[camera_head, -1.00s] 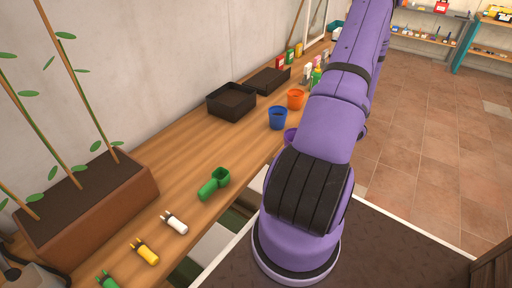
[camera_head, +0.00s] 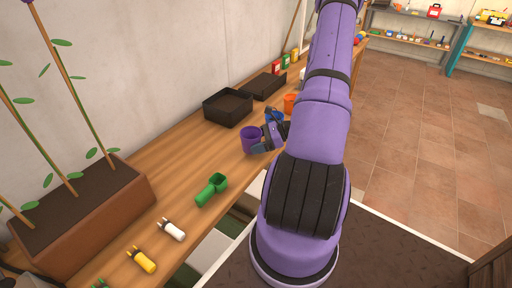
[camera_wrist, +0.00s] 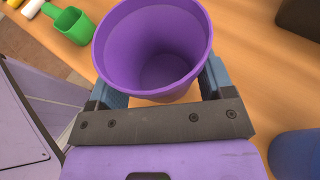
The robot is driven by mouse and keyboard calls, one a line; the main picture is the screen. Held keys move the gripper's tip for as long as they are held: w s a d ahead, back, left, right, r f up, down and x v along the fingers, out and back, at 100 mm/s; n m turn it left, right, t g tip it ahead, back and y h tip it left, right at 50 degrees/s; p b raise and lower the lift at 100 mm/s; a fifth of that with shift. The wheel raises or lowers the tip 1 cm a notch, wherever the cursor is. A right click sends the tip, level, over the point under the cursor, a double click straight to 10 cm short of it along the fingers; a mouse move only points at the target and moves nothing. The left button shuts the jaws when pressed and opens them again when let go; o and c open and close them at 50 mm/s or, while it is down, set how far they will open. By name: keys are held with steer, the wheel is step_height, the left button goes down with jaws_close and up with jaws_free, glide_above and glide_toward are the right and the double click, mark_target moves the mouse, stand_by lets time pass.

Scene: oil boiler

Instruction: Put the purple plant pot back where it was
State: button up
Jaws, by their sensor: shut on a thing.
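The purple plant pot (camera_head: 249,141) is upright, over the wooden bench in the head view, to the left of my arm. My gripper (camera_head: 263,143) is shut on it from the right side. In the wrist view the pot (camera_wrist: 152,45) shows its open, empty inside, with a blue-grey finger of my gripper (camera_wrist: 160,86) on either side of it. I cannot tell whether its base touches the bench. The blue pot (camera_head: 273,115) stands just behind, partly hidden by my gripper, and the orange pot (camera_head: 290,103) stands farther back.
A green scoop (camera_head: 211,190) lies nearer on the wooden bench (camera_head: 184,166), with white and yellow small tools in front. A black tray (camera_head: 228,108) stands behind, near the wall. A brown planter (camera_head: 85,212) fills the near left. Bench surface left of the pot is clear.

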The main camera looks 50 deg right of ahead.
steer(key=shift+f, duration=1.3)
steer(key=shift+f, duration=0.1)
steer(key=o, duration=1)
